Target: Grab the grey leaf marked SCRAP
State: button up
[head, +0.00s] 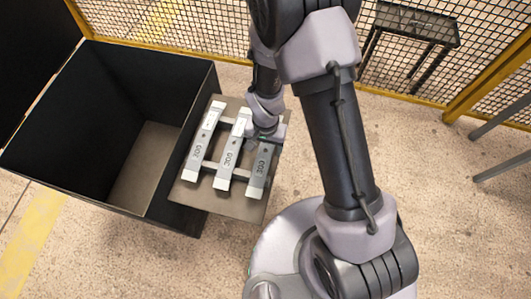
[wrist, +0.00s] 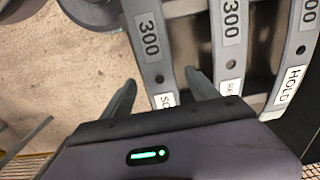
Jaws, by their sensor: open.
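Three grey leaves lie side by side on a rack, each marked 300. In the wrist view the left leaf (wrist: 152,62) has a lower label starting "SC", the rest hidden by my gripper. It appears to be the right leaf (head: 260,172) in the head view. My gripper (wrist: 160,80) is open, with one finger on each side of this leaf; I cannot tell whether they touch it. In the head view my gripper (head: 265,137) is over that leaf's far end. The third leaf (wrist: 296,65) reads HOLD.
The rack's flat plate (head: 225,204) carries crossbars under the leaves. A large black open bin (head: 75,185) stands directly left of it. A yellow-framed mesh fence (head: 215,30) and a small dark table (head: 418,22) are behind.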

jog(key=shift+f, duration=0.4)
jog(key=shift+r, duration=0.15)
jog(key=shift+c, duration=0.9)
grip_shut()
jog(key=shift+w+r, duration=0.1)
